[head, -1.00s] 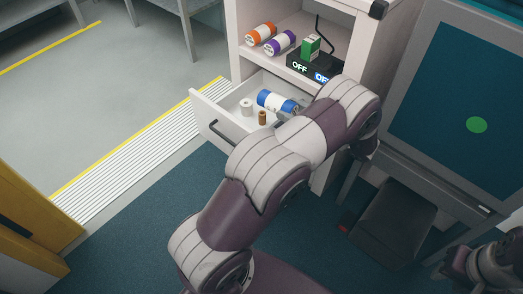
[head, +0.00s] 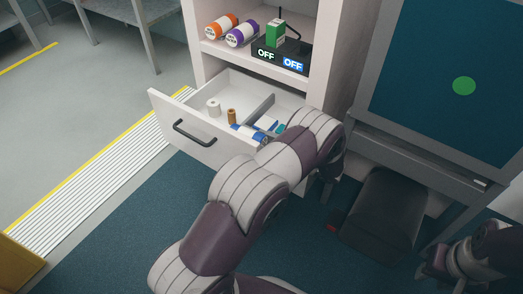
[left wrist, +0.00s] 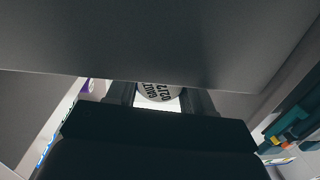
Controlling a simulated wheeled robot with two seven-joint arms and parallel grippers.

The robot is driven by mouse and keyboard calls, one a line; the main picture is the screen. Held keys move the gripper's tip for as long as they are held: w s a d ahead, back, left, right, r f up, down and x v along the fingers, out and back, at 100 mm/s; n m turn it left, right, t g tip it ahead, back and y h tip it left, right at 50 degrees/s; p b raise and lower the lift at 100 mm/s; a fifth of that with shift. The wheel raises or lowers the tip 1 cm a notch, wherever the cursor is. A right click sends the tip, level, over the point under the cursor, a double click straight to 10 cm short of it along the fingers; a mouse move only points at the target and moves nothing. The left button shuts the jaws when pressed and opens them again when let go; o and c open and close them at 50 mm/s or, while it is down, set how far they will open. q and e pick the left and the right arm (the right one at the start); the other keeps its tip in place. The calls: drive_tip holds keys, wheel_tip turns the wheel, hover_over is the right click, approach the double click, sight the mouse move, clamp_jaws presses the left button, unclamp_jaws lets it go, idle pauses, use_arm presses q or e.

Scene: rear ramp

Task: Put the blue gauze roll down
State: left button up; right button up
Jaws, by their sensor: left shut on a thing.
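The blue gauze roll (head: 246,132), blue with white ends, shows at the near right part of the open drawer (head: 185,128), close to its front panel. My arm partly covers it, and I cannot tell whether it touches the drawer. In the left wrist view the printed round end of the roll (left wrist: 156,92) is between the two fingers of my left gripper (left wrist: 160,101), which is shut on it. In the head view my left arm hides this gripper. My right gripper (head: 436,264) is at the lower right, far from the drawer; its fingers are unclear.
The drawer holds a white roll (head: 213,107), a brown bottle (head: 232,116) and blue-white packets (head: 267,123) behind a divider.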

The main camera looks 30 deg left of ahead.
use_arm(q)
drive_tip(key=shift+f, duration=0.3)
use_arm(e)
drive_tip(key=shift+f, duration=0.2)
use_arm(q)
drive_tip(key=shift+f, duration=0.5)
use_arm(e)
drive_tip(key=shift+f, duration=0.25)
use_arm(q)
drive_tip(key=shift+s+f, duration=0.1)
